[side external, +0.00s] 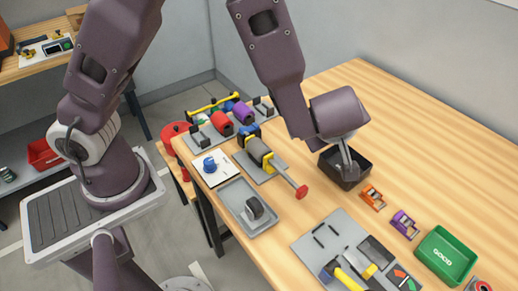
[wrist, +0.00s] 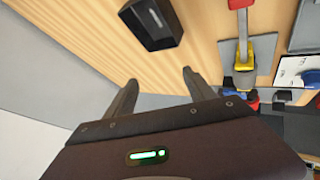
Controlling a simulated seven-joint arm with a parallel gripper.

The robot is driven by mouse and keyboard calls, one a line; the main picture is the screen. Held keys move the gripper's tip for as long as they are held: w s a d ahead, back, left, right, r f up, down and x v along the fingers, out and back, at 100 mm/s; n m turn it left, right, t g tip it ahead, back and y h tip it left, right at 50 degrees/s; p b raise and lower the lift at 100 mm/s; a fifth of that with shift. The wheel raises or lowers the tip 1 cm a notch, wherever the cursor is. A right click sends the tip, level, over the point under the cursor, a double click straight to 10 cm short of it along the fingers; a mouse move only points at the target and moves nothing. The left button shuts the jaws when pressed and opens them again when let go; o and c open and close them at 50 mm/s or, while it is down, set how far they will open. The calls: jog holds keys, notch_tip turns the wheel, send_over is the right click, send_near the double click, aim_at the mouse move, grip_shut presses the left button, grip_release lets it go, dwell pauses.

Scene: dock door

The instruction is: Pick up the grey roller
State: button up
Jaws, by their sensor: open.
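A grey roller (side external: 259,152) lies between yellow end pieces on a grey base plate (side external: 270,176). A rod with a red knob (side external: 301,192) sticks out at its near end, and a blue part is at its far end.
A grey tray (side external: 236,191) with a dark part and a white card (side external: 203,174) with a blue part lie left of the roller. A rack of coloured rollers (side external: 190,139) stands behind. Orange and purple parts, a green bin (side external: 446,257) and a tool plate (side external: 305,246) occupy the right.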

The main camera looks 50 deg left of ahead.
aim_at(264, 153)
jog(key=s+a+f+n+g+y, duration=0.1)
jog(key=s+a+f+y, duration=0.1)
jog(key=s, duration=0.1)
jog(key=s+a+f+g+y, duration=0.1)
jog(key=s+a+f+y, duration=0.1)
jog(key=s, duration=0.2)
jog(key=s+a+f+n+g+y, duration=0.1)
jog(key=s+a+f+y, duration=0.1)
jog(key=s+y, duration=0.1)
jog(key=shift+s+a+f+n, duration=0.2)
jog(key=shift+a+n, duration=0.05)
jog(key=shift+n, duration=0.05)
jog(key=shift+g+y, duration=0.3)
jog(key=x, duration=0.7)
jog(key=shift+s+d+f, duration=0.1)
jog(key=shift+f, duration=0.35)
grip_shut()
